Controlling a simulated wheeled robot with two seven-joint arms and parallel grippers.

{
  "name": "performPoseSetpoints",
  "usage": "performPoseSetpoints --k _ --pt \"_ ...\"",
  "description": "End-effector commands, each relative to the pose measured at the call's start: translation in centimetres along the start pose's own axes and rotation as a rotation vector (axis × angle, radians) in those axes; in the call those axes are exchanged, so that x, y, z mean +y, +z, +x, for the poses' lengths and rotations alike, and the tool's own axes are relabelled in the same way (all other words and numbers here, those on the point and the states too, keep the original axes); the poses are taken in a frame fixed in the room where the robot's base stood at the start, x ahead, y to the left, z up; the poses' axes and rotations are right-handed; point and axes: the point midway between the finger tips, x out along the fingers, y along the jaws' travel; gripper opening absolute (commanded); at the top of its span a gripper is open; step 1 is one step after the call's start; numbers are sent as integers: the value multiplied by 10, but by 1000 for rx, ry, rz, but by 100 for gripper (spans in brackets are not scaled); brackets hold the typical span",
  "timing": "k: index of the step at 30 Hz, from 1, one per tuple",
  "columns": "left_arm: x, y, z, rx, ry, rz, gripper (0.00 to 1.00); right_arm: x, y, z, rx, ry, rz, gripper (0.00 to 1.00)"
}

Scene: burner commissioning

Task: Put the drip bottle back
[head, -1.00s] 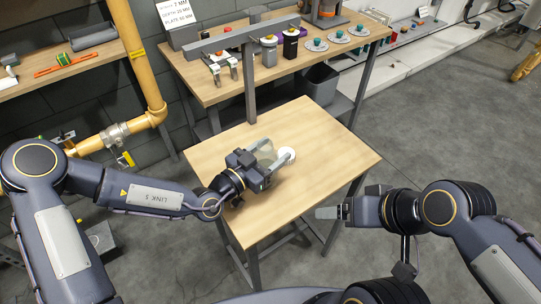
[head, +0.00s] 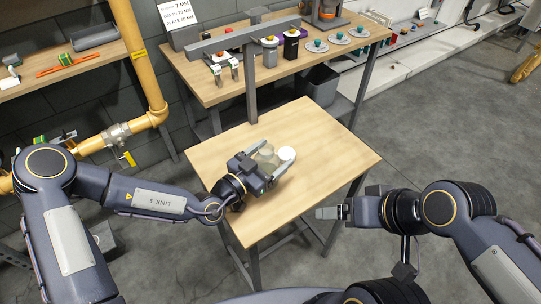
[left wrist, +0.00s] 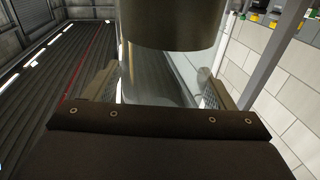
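The drip bottle (head: 267,155) is pale and translucent and stands on the small wooden table (head: 320,130). A white round piece (head: 287,153) shows right beside it; I cannot tell whether it is part of the bottle. My left gripper (head: 271,163) is around the bottle, one finger on each side, and looks open. In the left wrist view, a clear cylinder with a brownish-olive upper part (left wrist: 172,22) stands between the fingers, whose hatched inner pads show. My right gripper (head: 332,212) is away from the bottle, off the table's front right; its finger gap is not visible.
Behind is a workbench (head: 215,92) with a grey overhead bar, small jars, discs with teal knobs, and a sign (head: 177,12). A yellow pipe (head: 140,55) runs at left. A dark bin (head: 321,85) stands behind the table. The table's right half is clear.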

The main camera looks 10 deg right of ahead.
Motion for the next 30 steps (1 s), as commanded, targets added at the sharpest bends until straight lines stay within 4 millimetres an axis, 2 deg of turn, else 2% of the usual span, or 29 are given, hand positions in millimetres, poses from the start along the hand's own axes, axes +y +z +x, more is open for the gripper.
performPoseSetpoints --k 1,10,14,16,24,30 --pt "2 19 -4 -36 2 -21 82 1 2 3 0 0 0 82" --pt "2 18 -4 -37 3 -24 82 2 2 4 0 0 0 82" --pt "2 5 -4 -36 3 -20 82 2 2 4 0 0 0 82" --pt "0 9 -19 -39 0 -25 82 3 3 6 0 0 0 82" --pt "-1 3 -79 -33 -4 -19 82 4 5 10 0 0 0 82" --pt "-1 -1 -111 -26 -3 -14 82 5 5 10 0 0 0 82"
